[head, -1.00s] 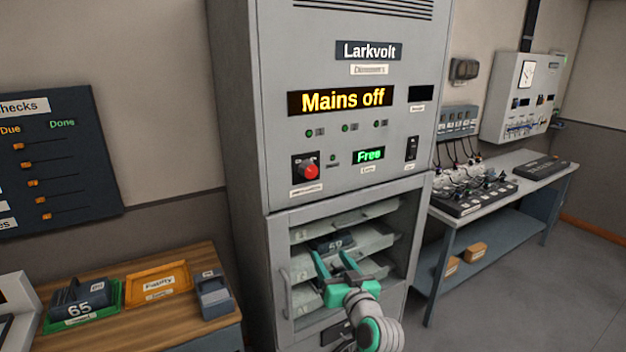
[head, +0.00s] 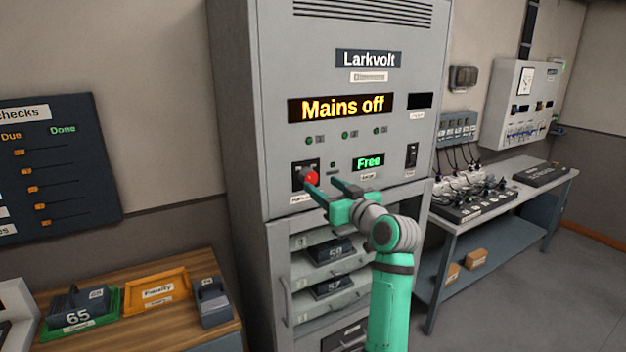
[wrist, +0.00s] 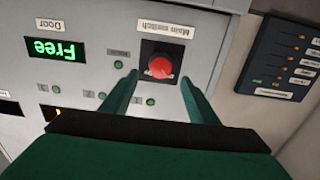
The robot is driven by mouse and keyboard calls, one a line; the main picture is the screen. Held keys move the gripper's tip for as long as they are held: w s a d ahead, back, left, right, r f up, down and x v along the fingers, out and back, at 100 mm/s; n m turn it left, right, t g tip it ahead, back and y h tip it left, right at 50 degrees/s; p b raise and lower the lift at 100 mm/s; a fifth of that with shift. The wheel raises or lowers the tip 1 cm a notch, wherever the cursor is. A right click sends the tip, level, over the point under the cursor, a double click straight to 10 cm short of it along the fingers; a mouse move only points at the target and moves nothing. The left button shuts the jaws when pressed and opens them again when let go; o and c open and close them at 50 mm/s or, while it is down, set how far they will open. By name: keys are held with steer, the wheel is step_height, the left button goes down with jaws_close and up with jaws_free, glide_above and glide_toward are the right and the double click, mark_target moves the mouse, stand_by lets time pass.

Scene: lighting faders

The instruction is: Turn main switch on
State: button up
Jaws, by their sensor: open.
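The main switch (head: 311,177) is a red rotary knob on a black square plate on the front of the grey cabinet (head: 240,120). The display (head: 340,106) above it reads "Mains off". My gripper (head: 326,187) is open and empty, just in front of the panel at the height of the knob and slightly to its right in the head view. In the wrist view, which is upside down, the red knob (wrist: 160,66) lies between and beyond the two open fingertips (wrist: 155,80). I cannot tell whether a finger touches it.
A green "Free" display (head: 368,162) and a black rocker switch (head: 411,155) are right of the knob. Below is an open bay with drawers (head: 325,312). A wooden bench (head: 185,275) with trays stands at left, a workbench (head: 480,220) at right.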

mark_target(312, 178)
steer(key=x, duration=0.6)
steer(key=shift+w+a, duration=0.15)
steer(key=shift+w, duration=0.05)
steer(key=c, duration=1)
